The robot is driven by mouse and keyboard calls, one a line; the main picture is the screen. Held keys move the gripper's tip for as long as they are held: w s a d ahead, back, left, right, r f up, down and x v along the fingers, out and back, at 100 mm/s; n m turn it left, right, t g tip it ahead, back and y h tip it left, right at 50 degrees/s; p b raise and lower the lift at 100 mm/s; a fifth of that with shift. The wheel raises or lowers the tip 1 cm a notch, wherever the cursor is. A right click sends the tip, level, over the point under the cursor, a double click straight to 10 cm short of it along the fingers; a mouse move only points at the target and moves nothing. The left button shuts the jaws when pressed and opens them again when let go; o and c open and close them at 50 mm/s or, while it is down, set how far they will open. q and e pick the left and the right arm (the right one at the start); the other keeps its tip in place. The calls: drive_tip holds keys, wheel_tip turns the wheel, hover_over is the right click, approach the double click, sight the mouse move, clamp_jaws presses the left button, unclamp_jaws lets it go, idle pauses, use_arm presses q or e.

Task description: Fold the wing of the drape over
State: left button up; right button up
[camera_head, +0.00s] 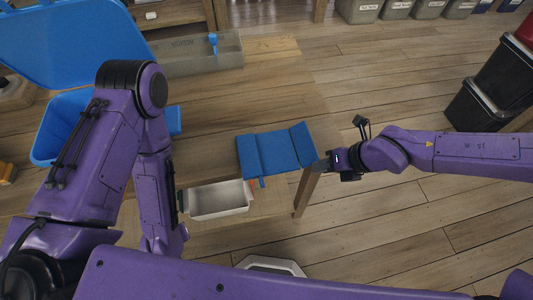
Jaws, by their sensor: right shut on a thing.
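The blue drape (266,153) lies on the wooden table near its right front edge. It shows raised crease lines dividing it into panels, and its right wing (301,143) reaches the table's right edge. A small blue tab hangs from its front side. My right gripper (324,164) comes in from the right, at the front right corner of the drape, and is shut on the wing's edge; the fingertips are small and partly dark. My left arm stands at the left, but its gripper is not visible.
A grey bin (190,68) with a blue-handled item stands behind. A blue bin (44,139) with its large lid (70,40) raised is at the left.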

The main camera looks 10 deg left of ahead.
idle(0.3)
drive_tip(key=shift+a+h+b, duration=0.1)
drive_tip(key=shift+h+b, duration=0.3)
drive_tip(key=shift+b, duration=0.05)
drive_tip(key=shift+s+a+r+h, duration=0.1)
drive_tip(key=shift+a+r+h, duration=0.05)
drive_tip(key=shift+h, duration=0.15)
drive_tip(key=shift+a+r+t+h, duration=0.15)
drive_tip(key=shift+r+t+h, duration=0.15)
